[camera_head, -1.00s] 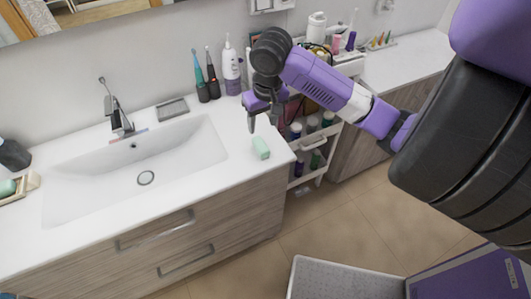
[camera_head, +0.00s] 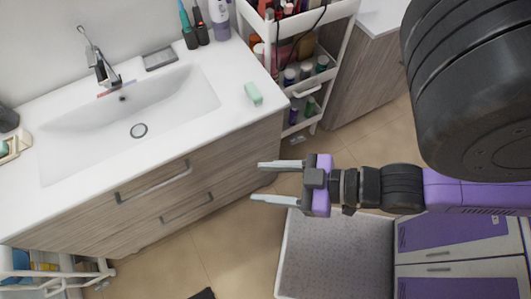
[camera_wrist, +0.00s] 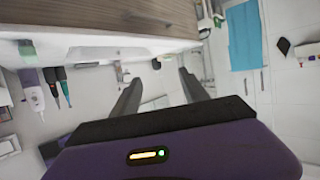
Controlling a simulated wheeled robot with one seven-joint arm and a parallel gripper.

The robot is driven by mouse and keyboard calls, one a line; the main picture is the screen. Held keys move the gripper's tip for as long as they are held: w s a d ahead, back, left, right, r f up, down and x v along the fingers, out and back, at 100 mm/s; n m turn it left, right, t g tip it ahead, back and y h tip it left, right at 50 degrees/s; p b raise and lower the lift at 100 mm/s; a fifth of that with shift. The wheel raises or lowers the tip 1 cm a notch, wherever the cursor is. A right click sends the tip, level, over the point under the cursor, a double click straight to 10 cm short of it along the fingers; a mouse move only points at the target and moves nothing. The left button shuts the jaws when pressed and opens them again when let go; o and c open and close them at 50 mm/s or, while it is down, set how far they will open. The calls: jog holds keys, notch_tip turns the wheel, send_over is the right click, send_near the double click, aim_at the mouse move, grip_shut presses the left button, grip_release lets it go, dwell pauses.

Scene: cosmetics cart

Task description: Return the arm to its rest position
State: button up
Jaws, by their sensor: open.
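My gripper (camera_head: 268,182) is in front of the wooden vanity in the head view, with its fingers pointing left. The two fingers are apart and nothing is between them. They also show in the wrist view (camera_wrist: 160,90), spread and empty. My purple and black arm reaches in from the right. A green soap-like block (camera_head: 253,94) lies on the white counter near its right front edge, apart from my gripper.
The sink (camera_head: 140,115) with its tap fills the left counter. A white cart (camera_head: 340,55) with bottles stands beside the vanity. My base tray is below the gripper.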

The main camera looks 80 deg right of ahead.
jog(key=a+r+t, duration=0.1)
jog(key=a+r, duration=0.1)
jog(key=r, duration=0.1)
jog(key=shift+a, duration=0.2)
notch_tip(320, 180, down, 8)
jog(key=b, duration=0.7)
jog(key=shift+r, duration=0.25)
